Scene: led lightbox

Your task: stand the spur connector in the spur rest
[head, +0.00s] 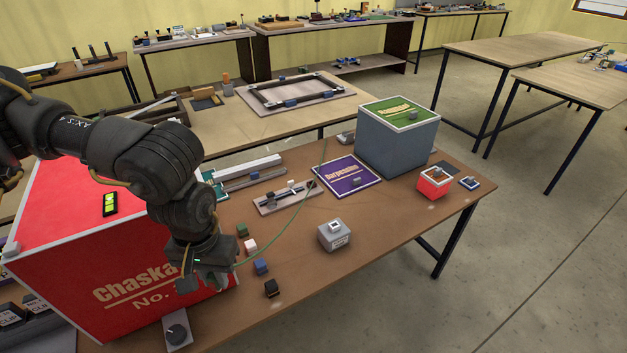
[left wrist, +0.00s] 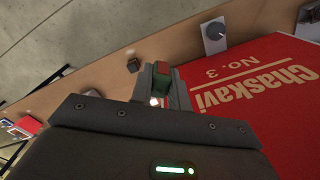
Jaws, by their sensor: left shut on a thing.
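My left gripper (head: 208,284) is low in front of the red Chaskavi lightbox (head: 75,215), near the table's front edge. In the left wrist view the gripper (left wrist: 163,84) is shut on a small red and green piece (left wrist: 161,76), which I take to be the spur connector; the fingers hide much of it. A thin green cable (head: 288,232) runs from the gripper to a grey strip board (head: 287,197) with small blocks on it. A grey block with a light top (head: 335,236) stands alone mid-table; I cannot tell whether it is the spur rest. My right gripper is out of view.
Small green (head: 242,231), white (head: 250,246), blue (head: 261,267) and black (head: 271,288) blocks stand in a row right of the gripper. A dial on a plate (head: 178,335) is at the front.

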